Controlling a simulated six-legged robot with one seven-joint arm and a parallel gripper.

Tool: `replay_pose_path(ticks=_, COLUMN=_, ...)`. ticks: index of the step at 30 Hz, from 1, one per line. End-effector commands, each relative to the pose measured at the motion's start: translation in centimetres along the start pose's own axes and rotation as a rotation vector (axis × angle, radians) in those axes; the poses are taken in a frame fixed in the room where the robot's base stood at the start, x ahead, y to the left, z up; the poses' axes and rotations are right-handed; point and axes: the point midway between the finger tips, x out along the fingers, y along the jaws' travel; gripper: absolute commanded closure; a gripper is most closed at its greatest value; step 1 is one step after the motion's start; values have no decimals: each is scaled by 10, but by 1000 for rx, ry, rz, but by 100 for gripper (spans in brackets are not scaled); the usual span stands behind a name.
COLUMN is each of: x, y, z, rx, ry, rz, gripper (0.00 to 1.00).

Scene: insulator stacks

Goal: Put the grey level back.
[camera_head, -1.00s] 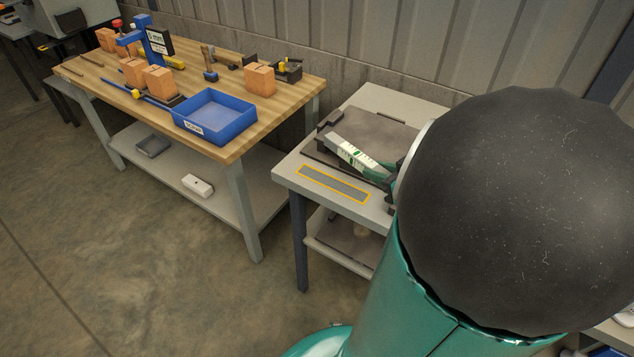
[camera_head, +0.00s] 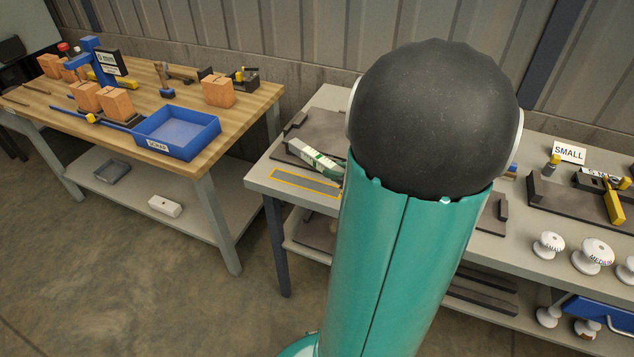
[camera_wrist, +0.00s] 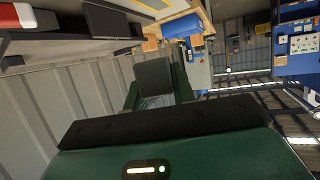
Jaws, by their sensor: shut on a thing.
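Behind the level is a dark plate (camera_head: 322,128). Right of my arm are a SMALL sign (camera_head: 569,152), a dark fixture (camera_head: 560,200) and several white insulators (camera_head: 592,254). A wooden table (camera_head: 172,92) with a blue scrap bin (camera_head: 198,147) stands left, across a floor gap.

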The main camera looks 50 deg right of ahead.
Motion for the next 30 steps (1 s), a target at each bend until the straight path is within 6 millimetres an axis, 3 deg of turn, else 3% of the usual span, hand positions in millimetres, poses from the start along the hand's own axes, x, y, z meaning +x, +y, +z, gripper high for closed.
replay_pose_path(ticks=3, x=31, y=6, z=1, rx=1, ry=-1, rz=-5, gripper=100)
replay_pose_path(ticks=12, x=81, y=13, z=29, rx=1, ry=0, rz=-2, gripper=100)
replay_pose_path(ticks=19, x=99, y=15, z=39, rx=1, ry=0, rz=-2, gripper=100)
replay_pose_path(ticks=24, x=107, y=15, z=61, rx=1, ry=0, rz=-2, gripper=100)
replay_pose_path(ticks=30, x=109, y=15, z=65, rx=-2, ry=2, rz=0, gripper=100)
